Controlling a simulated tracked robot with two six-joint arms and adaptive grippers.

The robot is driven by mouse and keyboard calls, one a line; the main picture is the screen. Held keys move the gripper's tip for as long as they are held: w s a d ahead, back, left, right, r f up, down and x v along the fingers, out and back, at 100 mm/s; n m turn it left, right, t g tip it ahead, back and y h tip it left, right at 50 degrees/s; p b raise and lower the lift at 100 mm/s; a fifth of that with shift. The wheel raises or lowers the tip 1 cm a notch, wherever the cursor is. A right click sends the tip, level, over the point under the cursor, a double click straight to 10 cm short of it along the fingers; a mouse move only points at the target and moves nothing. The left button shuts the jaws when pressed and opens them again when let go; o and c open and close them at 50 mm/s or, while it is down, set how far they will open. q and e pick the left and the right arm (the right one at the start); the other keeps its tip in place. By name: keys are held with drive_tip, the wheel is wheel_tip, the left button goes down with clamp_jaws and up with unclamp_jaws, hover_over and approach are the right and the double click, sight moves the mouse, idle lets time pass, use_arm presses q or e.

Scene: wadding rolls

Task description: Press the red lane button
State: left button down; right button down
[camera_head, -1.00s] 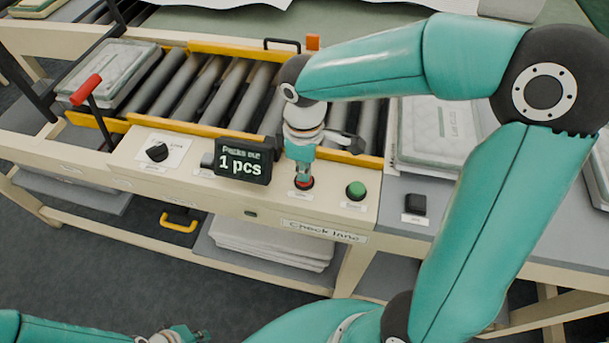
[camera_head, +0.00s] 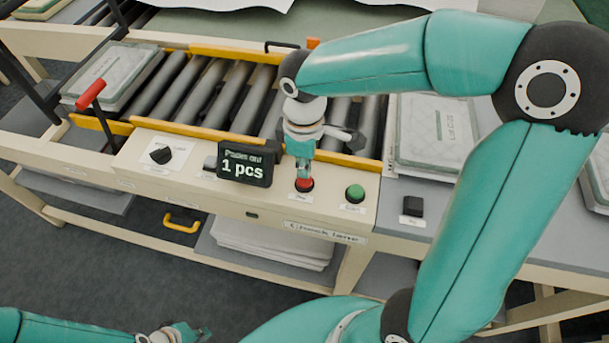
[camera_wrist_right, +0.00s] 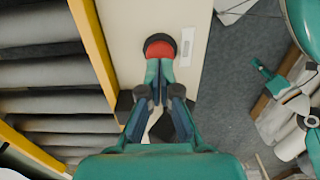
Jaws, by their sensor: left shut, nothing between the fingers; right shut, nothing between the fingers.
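The red lane button (camera_head: 304,185) sits on the cream control panel (camera_head: 268,203) of the roller lane. It also shows in the right wrist view (camera_wrist_right: 158,48), with a dark ring around it. My right gripper (camera_head: 303,177) is shut and empty, pointing down, with its fingertips at the red button. In the right wrist view the closed fingertips (camera_wrist_right: 158,64) overlap the button's near edge; whether they touch it I cannot tell. My left gripper (camera_head: 192,332) is at the bottom left, low over the floor, far from the panel.
A green button (camera_head: 355,193) is right of the red one. A display (camera_head: 245,164) reading "1 pcs" and a black knob (camera_head: 160,154) are to its left. A red-handled lever (camera_head: 90,94) rises at the lane's left. Wrapped packs lie at the left (camera_head: 112,76) and right (camera_head: 437,133).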

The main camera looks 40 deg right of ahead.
idle(0.4)
wheel_tip(320, 180, up, 6)
drive_tip(key=p, duration=0.5)
idle(0.3)
